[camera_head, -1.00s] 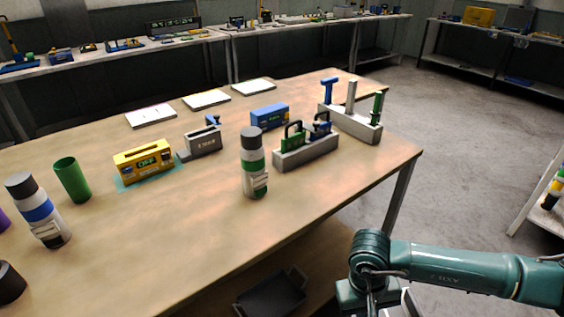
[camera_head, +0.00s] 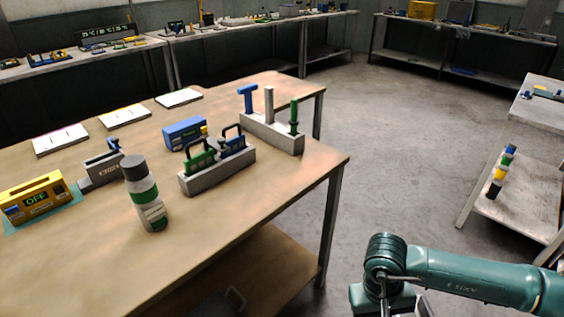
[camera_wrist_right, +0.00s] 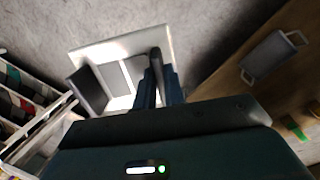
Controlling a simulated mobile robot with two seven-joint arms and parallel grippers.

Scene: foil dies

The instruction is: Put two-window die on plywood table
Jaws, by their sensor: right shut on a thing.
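In the right wrist view my right gripper (camera_wrist_right: 158,85) is shut on the dark handle of a pale plate with two window-like openings, which looks like the two-window die (camera_wrist_right: 113,47). The die hangs over grey floor, apart from any table. In the head view my right arm comes in at the lower right, beside the table's right end; its fingers and the die are out of frame. The wooden table, apparently the plywood table (camera_head: 240,192), fills the left and middle. My left gripper is not in view.
On the table stand a white-green bottle (camera_head: 146,195), a grey rack with green and blue dies (camera_head: 218,172), a grey block with posts (camera_head: 272,134), a blue box (camera_head: 185,133) and a yellow device (camera_head: 35,198). Bare wood lies along the front. Another shelved table (camera_head: 520,205) stands right.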

